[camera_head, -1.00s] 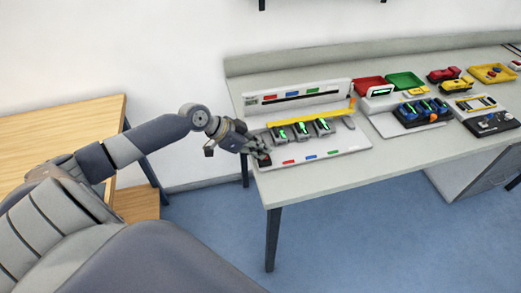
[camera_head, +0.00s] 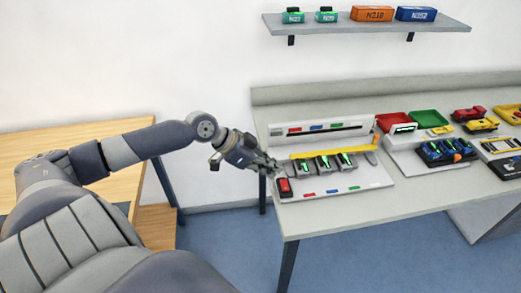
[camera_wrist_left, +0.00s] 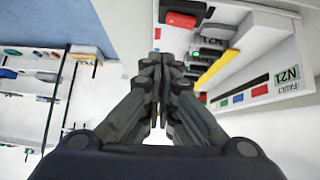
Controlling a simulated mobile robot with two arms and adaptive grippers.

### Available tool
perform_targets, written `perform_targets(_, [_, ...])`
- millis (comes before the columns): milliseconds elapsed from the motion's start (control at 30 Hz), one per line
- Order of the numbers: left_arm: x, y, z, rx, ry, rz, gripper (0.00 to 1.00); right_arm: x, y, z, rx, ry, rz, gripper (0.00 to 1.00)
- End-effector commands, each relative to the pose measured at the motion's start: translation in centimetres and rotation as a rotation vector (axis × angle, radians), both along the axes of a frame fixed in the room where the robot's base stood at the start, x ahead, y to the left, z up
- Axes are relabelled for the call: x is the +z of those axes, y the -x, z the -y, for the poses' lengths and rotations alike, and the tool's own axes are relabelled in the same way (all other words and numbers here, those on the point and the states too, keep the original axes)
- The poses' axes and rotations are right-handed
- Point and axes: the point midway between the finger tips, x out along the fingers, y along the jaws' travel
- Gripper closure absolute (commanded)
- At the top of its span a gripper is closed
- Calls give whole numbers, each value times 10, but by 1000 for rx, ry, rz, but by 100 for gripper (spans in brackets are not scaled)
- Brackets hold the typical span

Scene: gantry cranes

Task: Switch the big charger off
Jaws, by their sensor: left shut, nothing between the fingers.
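The big charger (camera_head: 345,183) is a wide white unit at the left end of the bench. It has a yellow bar (camera_head: 330,151) and several grey packs with green lights (camera_head: 324,162). A red rocker switch (camera_head: 284,188) in a black frame sits at its front left corner; it also shows in the left wrist view (camera_wrist_left: 181,20). I cannot tell which way the switch is tipped. My left gripper (camera_head: 277,168) is shut and empty, just behind and above the switch, apart from it. The shut fingertips also show in the left wrist view (camera_wrist_left: 158,62). My right gripper is not in view.
A smaller charger (camera_head: 402,160) with blue packs stands to the right. Red (camera_head: 392,121) and green (camera_head: 430,116) trays and yellow vehicles lie behind it. A wall shelf (camera_head: 365,23) holds several labelled blocks. A wooden table (camera_head: 75,155) stands at left.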

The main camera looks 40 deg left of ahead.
Motion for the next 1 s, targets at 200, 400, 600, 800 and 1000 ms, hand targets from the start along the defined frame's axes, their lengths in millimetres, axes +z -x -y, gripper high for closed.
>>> perform_targets(200, [16, 15, -8, -1, 1, -4, 100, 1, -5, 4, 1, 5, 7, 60])
perform_targets(400, [25, 22, -13, -1, 1, -2, 100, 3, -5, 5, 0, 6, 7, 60])
perform_targets(600, [29, 24, -14, -2, 1, 0, 100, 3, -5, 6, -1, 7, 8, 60])
perform_targets(800, [30, 24, -15, -1, 0, 1, 100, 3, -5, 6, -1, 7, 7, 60])
perform_targets(1000, [-7, 16, -51, 121, -8, -5, 100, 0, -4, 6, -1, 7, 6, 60])
